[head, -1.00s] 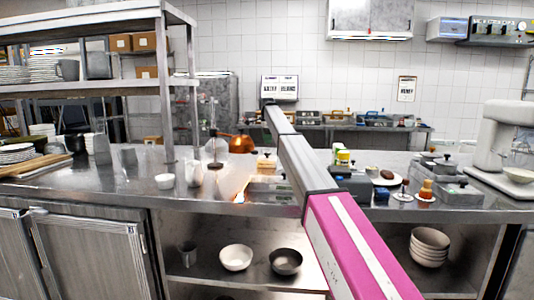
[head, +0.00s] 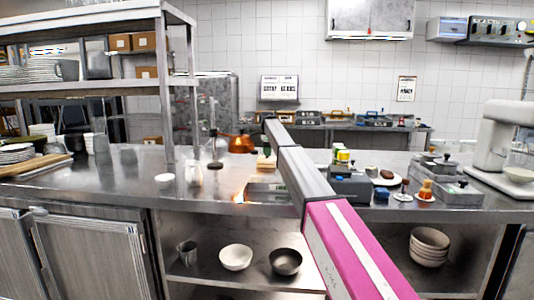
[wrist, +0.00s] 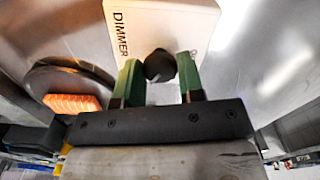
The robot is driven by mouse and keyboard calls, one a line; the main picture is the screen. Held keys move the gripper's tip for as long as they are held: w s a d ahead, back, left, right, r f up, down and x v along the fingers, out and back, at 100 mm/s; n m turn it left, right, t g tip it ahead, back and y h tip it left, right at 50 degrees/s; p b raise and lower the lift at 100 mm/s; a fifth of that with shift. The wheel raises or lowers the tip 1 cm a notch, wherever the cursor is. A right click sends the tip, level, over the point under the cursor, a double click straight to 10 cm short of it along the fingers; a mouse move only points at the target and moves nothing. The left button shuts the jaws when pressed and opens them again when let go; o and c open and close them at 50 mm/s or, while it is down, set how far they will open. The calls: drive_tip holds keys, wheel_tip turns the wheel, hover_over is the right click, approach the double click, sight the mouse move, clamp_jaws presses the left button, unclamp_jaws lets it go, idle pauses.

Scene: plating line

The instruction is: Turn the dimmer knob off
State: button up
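In the wrist view a pale plate marked DIMMER carries a round black knob (wrist: 160,65). A second label at the plate's right is partly hidden by a finger. The knob's pointer mark cannot be made out. In the head view my arm reaches over the counter; the gripper and knob cannot be made out there.
In the wrist view an orange ribbed block (wrist: 72,103) lies by a dark round dish (wrist: 66,80), left of the plate. In the head view a steel shelf (head: 90,88) stands left, a copper pan (head: 241,144) at centre, and a white mixer (head: 497,140) right.

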drive_tip(key=shift+n, duration=0.4)
drive_tip(key=n, duration=0.4)
drive_tip(key=shift+n, duration=0.3)
drive_tip(key=n, duration=1.2)
drive_tip(key=shift+n, duration=0.4)
drive_tip(key=n, duration=0.5)
drive_tip(key=shift+n, duration=0.3)
drive_tip(key=o, duration=0.9)
